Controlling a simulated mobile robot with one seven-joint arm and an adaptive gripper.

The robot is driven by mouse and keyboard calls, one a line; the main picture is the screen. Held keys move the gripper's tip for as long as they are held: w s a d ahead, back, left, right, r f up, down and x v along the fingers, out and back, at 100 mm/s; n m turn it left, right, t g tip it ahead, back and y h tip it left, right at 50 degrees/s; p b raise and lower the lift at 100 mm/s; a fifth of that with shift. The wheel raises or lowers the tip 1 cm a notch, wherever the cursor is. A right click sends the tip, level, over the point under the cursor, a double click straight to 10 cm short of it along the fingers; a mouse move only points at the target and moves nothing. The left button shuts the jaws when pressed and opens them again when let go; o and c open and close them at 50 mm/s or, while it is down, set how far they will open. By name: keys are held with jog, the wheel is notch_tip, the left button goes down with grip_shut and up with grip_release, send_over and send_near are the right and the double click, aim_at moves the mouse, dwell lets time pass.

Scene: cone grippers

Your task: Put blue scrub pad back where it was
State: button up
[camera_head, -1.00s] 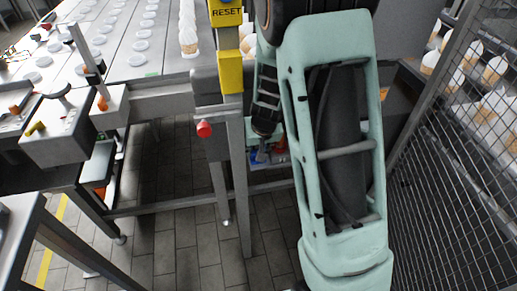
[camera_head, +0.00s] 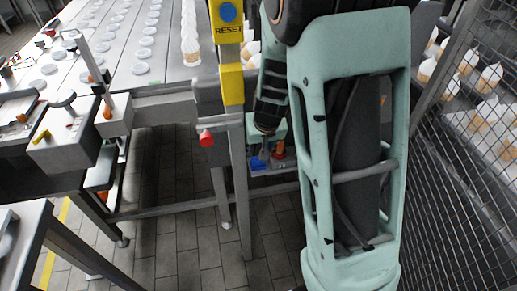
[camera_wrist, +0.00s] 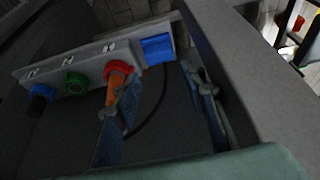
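In the wrist view, a blue block (camera_wrist: 157,48), seemingly the scrub pad, sits at the right end of a grey strip (camera_wrist: 90,62) with coloured fittings. A blue patch, probably the same thing, shows low beside my gripper in the head view (camera_head: 257,163). My gripper (camera_wrist: 160,84) is open, its two fingers apart with nothing clearly held between them. The blue block appears beyond the fingertips, in the gap between them. Whether a finger touches it cannot be told. In the head view, my arm hides much of this area.
The strip carries red (camera_wrist: 117,70), green (camera_wrist: 75,82) and blue (camera_wrist: 41,92) fittings; the red one is close to the left finger. A grey wall (camera_wrist: 235,60) runs along the right. In the head view, a post with a yellow RESET box (camera_head: 228,25) and a mesh fence (camera_head: 460,170) flank my arm.

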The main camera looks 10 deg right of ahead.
jog(key=p+v, duration=0.1)
jog(key=v, duration=0.4)
jog(key=shift+p, duration=0.3)
jog(key=s+d+r+m+g+h+p, duration=0.1)
jog(key=s+d+r+m+g+p, duration=0.1)
jog(key=s+d+r, duration=0.85)
jog(key=s+d+r+m+g+p, duration=0.1)
jog(key=s+d+r+m+p, duration=0.2)
jog(key=s+d+r, duration=0.7)
jog(key=w+a+f+n+t+y+b, duration=0.15)
jog(key=a+n+t+b, duration=0.3)
jog(key=a, duration=1.45)
notch_tip(320, 180, up, 18)
jog(key=a+p, duration=0.1)
jog(key=p, duration=1.6)
jog(key=shift+s+a+p, duration=0.15)
jog(key=shift+s+p, duration=0.1)
jog(key=shift+p, duration=0.05)
